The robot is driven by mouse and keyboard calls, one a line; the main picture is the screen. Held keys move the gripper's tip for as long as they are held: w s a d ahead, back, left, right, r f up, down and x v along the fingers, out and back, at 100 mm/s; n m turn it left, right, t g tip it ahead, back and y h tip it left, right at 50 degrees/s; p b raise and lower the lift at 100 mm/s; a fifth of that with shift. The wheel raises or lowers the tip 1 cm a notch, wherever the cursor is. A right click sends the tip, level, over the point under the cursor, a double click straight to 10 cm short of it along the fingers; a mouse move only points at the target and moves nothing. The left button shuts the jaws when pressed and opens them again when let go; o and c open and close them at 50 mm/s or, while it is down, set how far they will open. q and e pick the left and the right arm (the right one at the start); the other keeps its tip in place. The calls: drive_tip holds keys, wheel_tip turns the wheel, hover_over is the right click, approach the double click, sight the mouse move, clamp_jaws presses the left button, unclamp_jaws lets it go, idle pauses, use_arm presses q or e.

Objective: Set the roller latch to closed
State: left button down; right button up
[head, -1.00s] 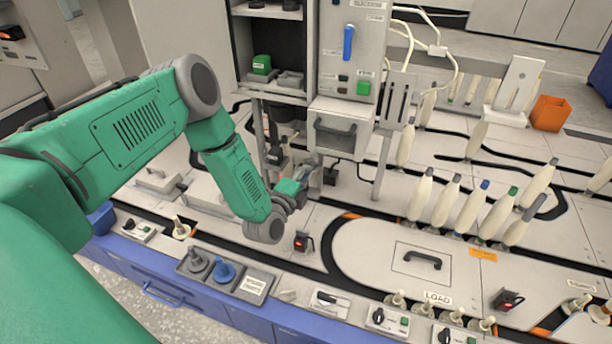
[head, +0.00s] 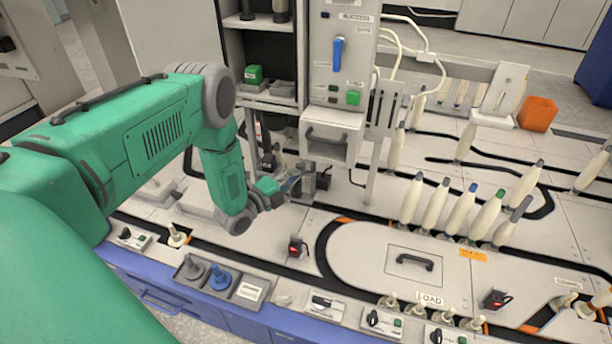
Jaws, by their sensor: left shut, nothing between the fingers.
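My left gripper (head: 289,185) reaches in from the left, below the tall grey cabinet, with its fingers shut and empty. The fingers are small and partly lost against the machine. Just right of them is a small dark grey mechanism (head: 316,181), which may be the roller latch. I cannot read its position, nor tell whether the fingertips touch it. My right gripper is not in view.
A red-lit switch (head: 297,247) sits in front. Several bobbins stand at right beside a handled plate (head: 375,262).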

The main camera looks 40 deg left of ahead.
use_arm(q)
drive_tip(key=shift+w+a+m+h, duration=0.45)
drive_tip(key=shift+a+m+h, duration=0.15)
drive_tip(key=shift+a+h, duration=0.15)
drive_tip(key=shift+w+a, duration=0.1)
drive_tip(key=shift+a, duration=0.05)
drive_tip(key=shift+f, duration=0.15)
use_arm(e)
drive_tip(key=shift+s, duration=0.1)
